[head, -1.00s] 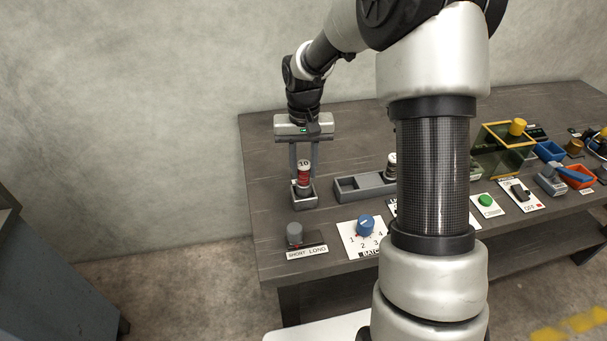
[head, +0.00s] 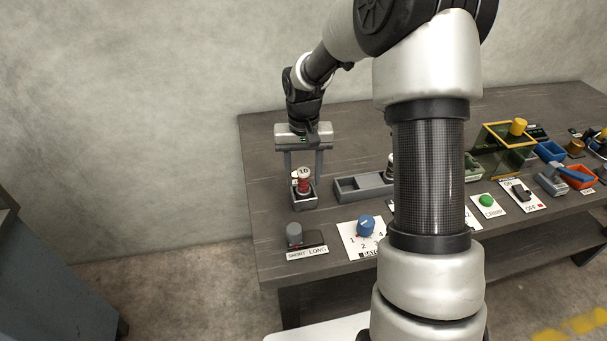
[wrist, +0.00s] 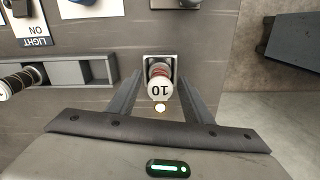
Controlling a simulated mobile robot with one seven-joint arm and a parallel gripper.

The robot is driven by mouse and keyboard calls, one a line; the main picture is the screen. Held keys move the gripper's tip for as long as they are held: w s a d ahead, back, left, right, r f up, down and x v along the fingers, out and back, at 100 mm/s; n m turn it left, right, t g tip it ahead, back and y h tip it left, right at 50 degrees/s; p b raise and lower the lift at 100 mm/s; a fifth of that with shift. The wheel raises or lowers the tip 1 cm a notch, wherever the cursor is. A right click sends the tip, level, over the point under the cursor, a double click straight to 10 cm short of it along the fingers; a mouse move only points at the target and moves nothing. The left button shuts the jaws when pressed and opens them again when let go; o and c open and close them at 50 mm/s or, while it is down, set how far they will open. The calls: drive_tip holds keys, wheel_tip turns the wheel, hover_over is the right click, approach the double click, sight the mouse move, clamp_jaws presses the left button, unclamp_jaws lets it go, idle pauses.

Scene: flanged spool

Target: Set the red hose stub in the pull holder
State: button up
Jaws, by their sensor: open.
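The red hose stub (head: 304,186) has a white cap marked 10 and stands roughly upright in a small grey square holder (head: 305,203) at the table's left. In the wrist view the cap (wrist: 159,90) faces me, with the red body behind it and the holder's pale rim (wrist: 146,60) around its base. My gripper (head: 304,174) is open. Its fingers are on either side of the stub, with a gap on each side in the wrist view. The stub's lower end is hidden inside the holder.
A grey compartment tray (head: 362,187) lies to the right, with another white-capped part (wrist: 20,83) at its far end. A grey knob (head: 294,234) and a blue dial (head: 366,225) stand in front. My arm hides part of the table.

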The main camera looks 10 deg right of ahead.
wheel_tip(320, 180, up, 13)
drive_tip(key=p, duration=0.2)
drive_tip(key=s+r+n+t, duration=0.1)
drive_tip(key=s+r+t, duration=0.2)
drive_tip(key=s+r, duration=0.85)
drive_tip(key=s+t, duration=0.3)
drive_tip(key=s, duration=1)
drive_tip(key=shift+f+g, duration=1.2)
drive_tip(key=shift+f, duration=1.25)
wheel_tip(320, 180, up, 16)
drive_tip(key=t+p, duration=0.2)
drive_tip(key=p, duration=1)
drive_tip(key=shift+s+n, duration=0.3)
drive_tip(key=shift+n, duration=0.1)
